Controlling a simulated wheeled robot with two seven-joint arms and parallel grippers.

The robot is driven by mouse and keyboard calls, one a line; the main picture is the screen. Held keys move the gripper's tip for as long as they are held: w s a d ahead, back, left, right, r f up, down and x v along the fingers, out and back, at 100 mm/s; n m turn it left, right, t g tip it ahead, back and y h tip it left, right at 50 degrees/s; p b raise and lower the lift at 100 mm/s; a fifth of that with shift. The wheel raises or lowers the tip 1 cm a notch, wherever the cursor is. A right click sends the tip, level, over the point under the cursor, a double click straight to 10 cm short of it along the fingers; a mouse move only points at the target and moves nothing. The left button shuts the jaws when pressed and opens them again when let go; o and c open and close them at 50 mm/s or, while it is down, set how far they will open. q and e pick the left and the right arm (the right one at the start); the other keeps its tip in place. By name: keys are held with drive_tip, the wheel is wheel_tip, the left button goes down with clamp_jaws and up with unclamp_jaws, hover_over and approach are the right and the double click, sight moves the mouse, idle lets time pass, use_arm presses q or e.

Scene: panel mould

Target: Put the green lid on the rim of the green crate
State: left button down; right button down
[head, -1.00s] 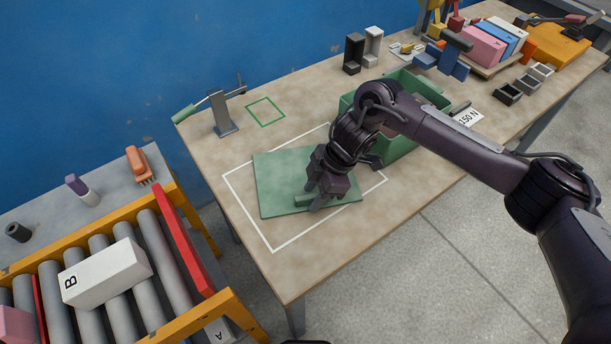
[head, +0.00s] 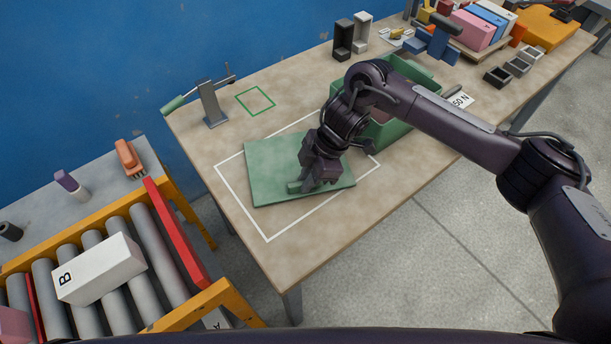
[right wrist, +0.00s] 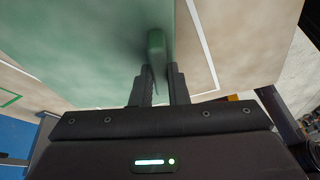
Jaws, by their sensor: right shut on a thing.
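The green lid (head: 270,167) is a flat square panel inside the white outline on the table; it also fills much of the right wrist view (right wrist: 95,50). I cannot tell whether it lies on the table or is slightly above it. My right gripper (head: 308,184) is shut on the lid's raised handle, which stands between the fingers in the right wrist view (right wrist: 156,80). The green crate (head: 392,133) is open-topped and stands just right of the lid, partly hidden behind my right arm. My left gripper is not in view.
A toggle clamp (head: 212,104) and a green square outline (head: 255,101) are at the table's left end. Black and white holders (head: 343,40) stand behind the crate. A roller conveyor (head: 100,270) with a white box B is at lower left. Coloured blocks (head: 474,30) fill the far right.

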drive_tip(key=r, duration=0.2)
drive_tip(key=shift+s+d+r+b, duration=0.3)
drive_tip(key=shift+s+r+b, duration=0.05)
drive_tip(key=shift+b, duration=0.05)
drive_tip(key=s+d+b, duration=0.1)
drive_tip(key=s+d, duration=0.9)
drive_tip(key=s, duration=0.4)
drive_tip(key=shift+b, duration=0.4)
